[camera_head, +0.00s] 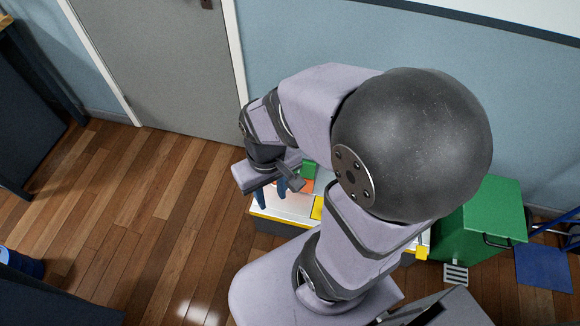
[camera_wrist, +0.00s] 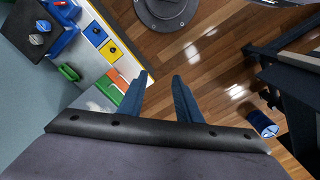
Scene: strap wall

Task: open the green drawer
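A green panel (camera_wrist: 106,88) lies beside an orange panel (camera_wrist: 118,79) on a pale unit, left of my fingers in the wrist view. It looks like the green drawer's front, but its handle and whether it is open cannot be made out. A separate raised green piece (camera_wrist: 68,72) sits on the unit; a green block (camera_head: 309,169) shows in the head view. My gripper (camera_wrist: 160,84) has its two blue fingers apart with nothing between them. In the head view my gripper (camera_head: 271,193) is over the unit's left end, and my arm hides much of the unit.
A yellow panel (camera_wrist: 111,51) and a blue panel (camera_wrist: 95,33) with dark knobs continue the row. A large green box (camera_head: 485,212) with a dark handle stands right of the unit. A grey door (camera_head: 165,65) is behind.

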